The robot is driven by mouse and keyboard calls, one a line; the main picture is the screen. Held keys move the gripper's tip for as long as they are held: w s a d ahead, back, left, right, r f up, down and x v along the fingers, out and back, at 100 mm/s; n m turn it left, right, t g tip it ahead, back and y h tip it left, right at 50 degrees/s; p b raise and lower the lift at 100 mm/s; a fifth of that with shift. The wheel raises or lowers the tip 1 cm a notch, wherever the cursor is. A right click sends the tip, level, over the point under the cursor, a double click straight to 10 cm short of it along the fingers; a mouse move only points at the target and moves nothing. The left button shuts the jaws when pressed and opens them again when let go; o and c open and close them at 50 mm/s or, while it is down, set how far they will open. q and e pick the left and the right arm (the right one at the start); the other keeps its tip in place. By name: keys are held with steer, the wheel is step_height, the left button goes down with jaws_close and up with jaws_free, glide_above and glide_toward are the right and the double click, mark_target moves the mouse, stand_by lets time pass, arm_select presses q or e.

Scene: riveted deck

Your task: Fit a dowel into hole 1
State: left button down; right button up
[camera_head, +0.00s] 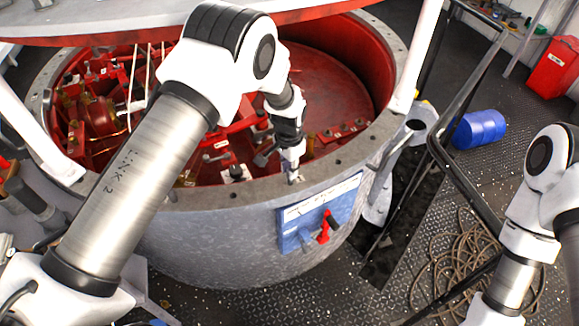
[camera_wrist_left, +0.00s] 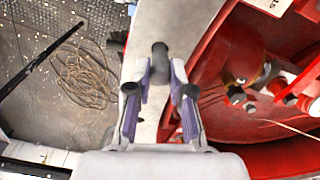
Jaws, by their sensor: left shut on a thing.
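My left gripper (camera_head: 292,174) is over the near rim (camera_head: 225,193) of the big round vessel. In the left wrist view, the fingers of my left gripper (camera_wrist_left: 160,88) close around a dowel (camera_wrist_left: 159,52), whose dark round end shows between the fingertips. The pale rim (camera_wrist_left: 200,25) runs beneath it. Small dark holes, such as this hole (camera_head: 341,161), are spaced along the rim. Which one is hole 1 cannot be read. Whether the dowel's lower end touches the rim is hidden. My right arm shows at the right edge, but its gripper is out of view.
A raised lid (camera_head: 115,24) overhangs the back of the vessel. Red machinery (camera_head: 100,110) fills its left inside. A blue panel with a red handle (camera_head: 322,228) is on its front. A blue drum (camera_head: 479,129), coiled rope (camera_head: 450,265) and a red box (camera_head: 553,68) are to the right.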

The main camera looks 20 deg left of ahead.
arm_select(q)
steer(key=shift+f, duration=0.45)
steer(key=c, duration=1)
jaws_free()
steer(key=shift+o, duration=0.2)
steer(key=shift+r, duration=0.1)
step_height(320, 180, up, 12)
steer(key=shift+s, duration=0.2)
